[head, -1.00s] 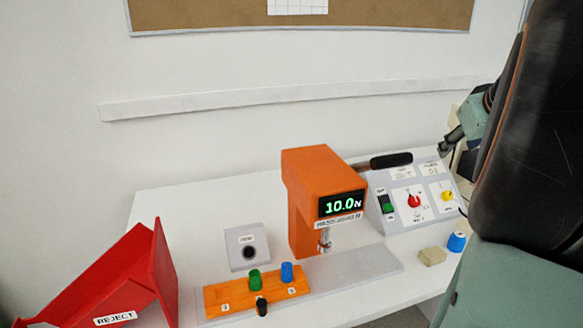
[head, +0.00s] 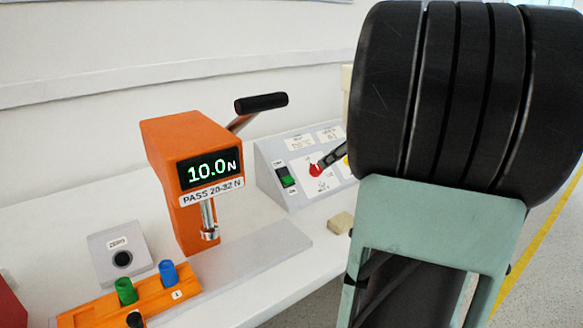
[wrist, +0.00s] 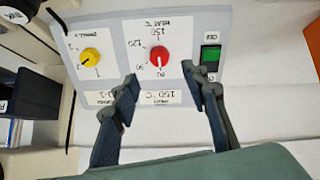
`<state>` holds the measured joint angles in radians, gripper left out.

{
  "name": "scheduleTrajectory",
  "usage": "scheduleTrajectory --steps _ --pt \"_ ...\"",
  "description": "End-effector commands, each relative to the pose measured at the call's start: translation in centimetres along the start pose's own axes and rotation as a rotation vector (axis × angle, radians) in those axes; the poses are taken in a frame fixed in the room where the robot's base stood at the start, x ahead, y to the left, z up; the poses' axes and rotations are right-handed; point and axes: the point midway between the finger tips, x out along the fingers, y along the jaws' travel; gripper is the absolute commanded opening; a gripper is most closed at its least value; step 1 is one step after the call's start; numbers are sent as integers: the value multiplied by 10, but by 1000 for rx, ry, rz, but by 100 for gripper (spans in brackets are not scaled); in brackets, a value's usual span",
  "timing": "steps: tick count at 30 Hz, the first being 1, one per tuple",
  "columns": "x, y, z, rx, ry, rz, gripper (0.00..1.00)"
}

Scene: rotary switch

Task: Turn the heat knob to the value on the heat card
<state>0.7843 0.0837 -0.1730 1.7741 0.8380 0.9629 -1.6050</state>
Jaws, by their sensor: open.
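The red heat knob (wrist: 158,57) is on a sloped grey control panel (wrist: 185,22), upside down in the wrist view. The heat card (wrist: 150,97) there reads 150 °C. The dial around the knob has printed numbers including 90, 120 and 150. I cannot read the knob's pointer surely. My gripper (wrist: 160,79) is open, its fingertips on either side just short of the knob, with nothing held. In the head view the red knob (head: 315,171) shows beside one dark fingertip; my arm hides the panel's right part.
A yellow knob (wrist: 91,56) and a green switch (wrist: 210,56) flank the red knob. An orange press (head: 185,140) with a lever and a 10.0 N display stands left of the panel. A beige block (head: 341,223) lies in front.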

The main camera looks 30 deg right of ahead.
Motion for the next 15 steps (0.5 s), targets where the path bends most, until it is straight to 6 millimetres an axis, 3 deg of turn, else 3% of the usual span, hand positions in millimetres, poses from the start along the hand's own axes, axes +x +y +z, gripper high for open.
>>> scheduleTrajectory --steps 3,9,15 --pt "27 -2 2 -1 -2 -4 41" --pt "62 -1 2 1 -2 -3 41" --pt "80 0 1 0 -2 -1 41"
